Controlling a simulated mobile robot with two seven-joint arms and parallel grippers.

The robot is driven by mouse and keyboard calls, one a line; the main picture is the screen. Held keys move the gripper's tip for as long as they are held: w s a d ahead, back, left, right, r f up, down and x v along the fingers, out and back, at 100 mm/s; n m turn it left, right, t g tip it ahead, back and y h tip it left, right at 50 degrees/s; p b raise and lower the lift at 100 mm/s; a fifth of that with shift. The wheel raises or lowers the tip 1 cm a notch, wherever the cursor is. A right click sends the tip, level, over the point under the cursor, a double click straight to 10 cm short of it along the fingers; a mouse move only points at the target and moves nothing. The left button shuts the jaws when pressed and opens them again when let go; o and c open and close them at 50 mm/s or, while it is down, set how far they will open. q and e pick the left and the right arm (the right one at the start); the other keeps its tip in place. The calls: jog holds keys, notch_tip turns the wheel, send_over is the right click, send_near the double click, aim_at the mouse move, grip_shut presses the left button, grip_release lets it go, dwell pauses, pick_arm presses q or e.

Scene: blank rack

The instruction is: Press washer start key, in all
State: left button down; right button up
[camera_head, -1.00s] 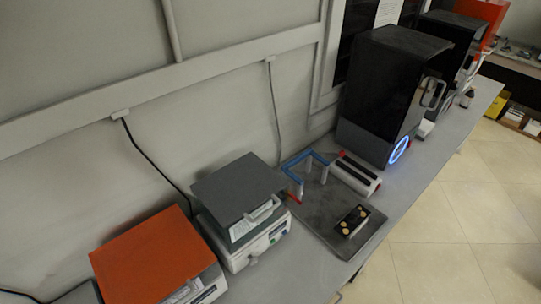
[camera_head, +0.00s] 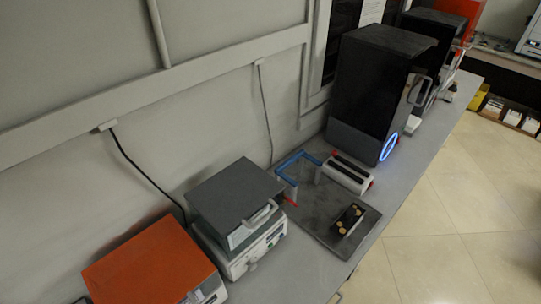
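I cannot tell for certain which machine is the washer. A low device with a dark grey lid (camera_head: 236,192) and a pale front with small controls (camera_head: 262,250) stands on the bench. A similar one with an orange lid (camera_head: 150,262) stands in front of it at the lower left, its front partly cut off by the frame. A tall black machine (camera_head: 375,85) with a lit blue ring (camera_head: 388,147) on its front stands further back. The key labels are too small to read. Neither of my grippers is in view.
A dark tray (camera_head: 330,240) on the bench (camera_head: 300,275) holds a black block with yellowish round tops (camera_head: 348,220), near a blue frame (camera_head: 300,158) and a white rack with dark slots (camera_head: 347,174). More machines stand behind. Tiled floor (camera_head: 440,200) on the right is clear.

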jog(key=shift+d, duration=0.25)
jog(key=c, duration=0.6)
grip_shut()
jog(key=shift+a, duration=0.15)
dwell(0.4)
